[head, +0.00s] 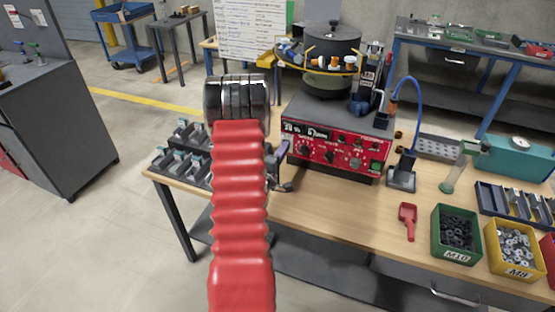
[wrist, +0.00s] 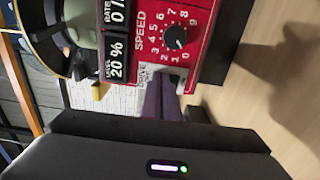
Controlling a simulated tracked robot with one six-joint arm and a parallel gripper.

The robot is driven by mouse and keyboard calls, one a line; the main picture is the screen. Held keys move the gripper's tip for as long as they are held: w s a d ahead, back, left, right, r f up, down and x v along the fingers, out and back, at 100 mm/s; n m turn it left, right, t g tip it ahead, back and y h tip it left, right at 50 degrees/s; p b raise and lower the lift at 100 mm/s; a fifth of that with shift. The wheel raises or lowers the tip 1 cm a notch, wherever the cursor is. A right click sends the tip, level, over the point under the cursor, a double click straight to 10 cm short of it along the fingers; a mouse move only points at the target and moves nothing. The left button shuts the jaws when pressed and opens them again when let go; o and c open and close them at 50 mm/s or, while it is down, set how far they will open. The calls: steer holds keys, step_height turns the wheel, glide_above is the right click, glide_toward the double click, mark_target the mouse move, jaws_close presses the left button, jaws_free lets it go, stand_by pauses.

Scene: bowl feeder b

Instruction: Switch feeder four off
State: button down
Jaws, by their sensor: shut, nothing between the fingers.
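The feeder's red front panel (head: 335,150) is on a black control box under a dark round bowl (head: 332,40), on the wooden bench in the head view. My gripper (head: 286,180) is at the panel's lower left, partly hidden by my red arm. In the wrist view the panel (wrist: 205,12) shows sideways, with a black SPEED dial (wrist: 175,38) and a display reading 20 % (wrist: 117,58). My shut, empty gripper (wrist: 163,82) reaches to the panel edge by a small, partly covered label. Fingertip contact is unclear. A switch there is hidden or too small to read. No feeder number is legible.
A blue cable (head: 415,90) loops right of the box to a small stand (head: 402,178). A red scoop (head: 408,218), a green bin (head: 457,232) and a yellow bin (head: 512,246) are at right. Grey trays (head: 185,165) lie left. The bench front centre is clear.

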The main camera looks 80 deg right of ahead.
steer(key=w+a, duration=0.2)
steer(key=a, duration=1.1)
steer(key=shift+w+a+r, duration=0.25)
steer(key=shift+a+r, duration=0.1)
steer(key=shift+a, duration=0.05)
